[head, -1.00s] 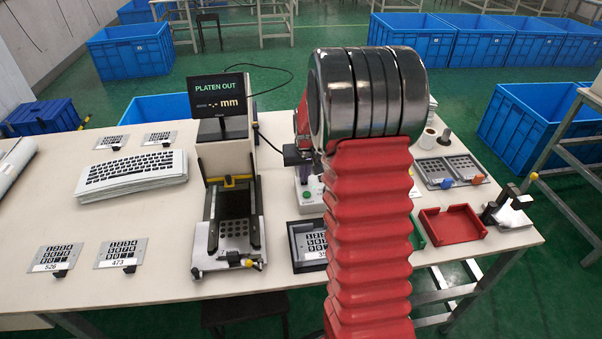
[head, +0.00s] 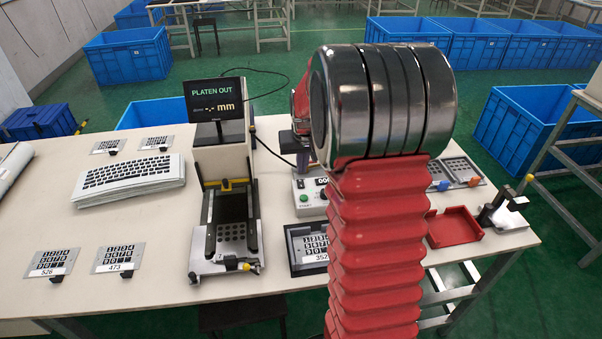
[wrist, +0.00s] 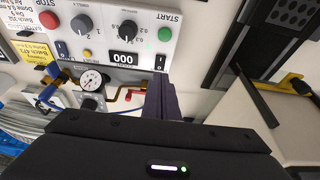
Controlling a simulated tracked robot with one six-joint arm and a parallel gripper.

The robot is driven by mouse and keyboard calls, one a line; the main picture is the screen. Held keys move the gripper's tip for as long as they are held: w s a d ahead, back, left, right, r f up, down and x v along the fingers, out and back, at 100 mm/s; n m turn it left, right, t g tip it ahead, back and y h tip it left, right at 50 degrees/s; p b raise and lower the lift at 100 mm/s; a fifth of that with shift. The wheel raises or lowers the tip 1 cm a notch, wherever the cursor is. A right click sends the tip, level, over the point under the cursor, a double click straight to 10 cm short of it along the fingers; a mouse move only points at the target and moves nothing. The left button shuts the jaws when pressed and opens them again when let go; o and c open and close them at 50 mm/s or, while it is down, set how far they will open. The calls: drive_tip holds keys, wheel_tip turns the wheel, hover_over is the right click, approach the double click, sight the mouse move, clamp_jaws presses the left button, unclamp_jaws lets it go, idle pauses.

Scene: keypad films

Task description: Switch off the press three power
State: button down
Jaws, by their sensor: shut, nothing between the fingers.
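A small dark rocker switch (wrist: 160,62) sits right of the counter; another dark blue one (wrist: 62,49) is at the left. No label naming press three is readable. My gripper (wrist: 160,86) is shut and empty, its tips just below the right rocker in the picture; I cannot tell if they touch. In the head view the panel (head: 303,198) is partly hidden by my arm.
A pressure gauge (wrist: 92,79), brass pipe and red valve handle (wrist: 135,95) lie close beside my fingers. In the head view, a machine with a PLATEN OUT screen (head: 216,98) stands left of my arm. A red tray (head: 455,226) is at the right.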

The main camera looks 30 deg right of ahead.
drive_tip(key=v, duration=0.7)
drive_tip(key=shift+s, duration=0.1)
drive_tip(key=s+a+r+n, duration=0.1)
drive_tip(key=s+a+r, duration=0.15)
drive_tip(key=a, duration=0.25)
drive_tip(key=s+a+r+n+t, duration=0.1)
drive_tip(key=s+a+r, duration=0.1)
drive_tip(key=s+a, duration=0.3)
drive_tip(key=s+a+r+n, duration=0.1)
drive_tip(key=s+a+r, duration=0.2)
drive_tip(key=a, duration=0.3)
drive_tip(key=s+a+f+n+t+y, duration=0.1)
drive_tip(key=s+a+n, duration=0.1)
drive_tip(key=s+a, duration=0.7)
drive_tip(key=s, duration=0.4)
drive_tip(key=shift+a+y, duration=0.2)
drive_tip(key=shift+y, duration=0.1)
drive_tip(key=shift+a+f, duration=0.1)
